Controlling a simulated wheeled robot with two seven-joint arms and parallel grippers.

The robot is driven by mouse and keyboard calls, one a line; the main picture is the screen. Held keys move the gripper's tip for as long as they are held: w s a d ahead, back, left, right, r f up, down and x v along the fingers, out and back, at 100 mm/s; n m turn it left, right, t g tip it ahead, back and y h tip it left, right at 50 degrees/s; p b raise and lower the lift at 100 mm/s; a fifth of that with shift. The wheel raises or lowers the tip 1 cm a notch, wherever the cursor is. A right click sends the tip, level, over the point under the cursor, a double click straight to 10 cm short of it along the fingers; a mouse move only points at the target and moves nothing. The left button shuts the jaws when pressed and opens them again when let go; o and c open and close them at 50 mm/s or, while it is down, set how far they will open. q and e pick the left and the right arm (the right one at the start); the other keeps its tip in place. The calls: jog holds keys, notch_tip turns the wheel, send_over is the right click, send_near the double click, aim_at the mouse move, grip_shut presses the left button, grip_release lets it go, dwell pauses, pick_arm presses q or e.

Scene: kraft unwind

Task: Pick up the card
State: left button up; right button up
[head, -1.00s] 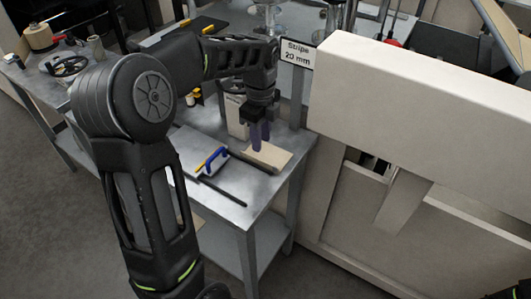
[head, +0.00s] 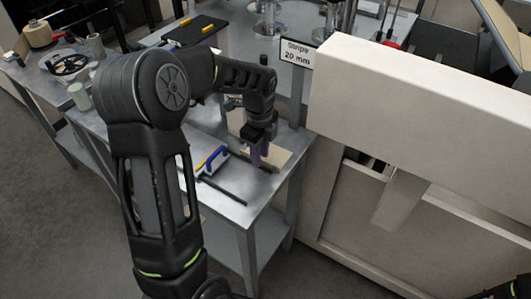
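A flat tan card (head: 281,157) lies on the metal table at the right, near the table's back right edge. My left gripper (head: 260,160) points down at the card's left part, with its dark fingers in front of it. Whether the fingertips touch the card, and how far apart they are, is too small to tell. My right gripper is not in view; only a dark piece of my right arm shows at the bottom right corner.
A blue-handled tool (head: 212,160) and a dark bar (head: 222,190) lie left of the card. A sign (head: 297,53) reading "Stripe 20 mm" stands behind. A large cream machine housing (head: 420,110) borders the table on the right. The table's front right corner is bare.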

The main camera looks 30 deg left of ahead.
pick_arm(q)
jog(key=shift+f, duration=0.6)
jog(key=shift+c, duration=0.3)
grip_shut()
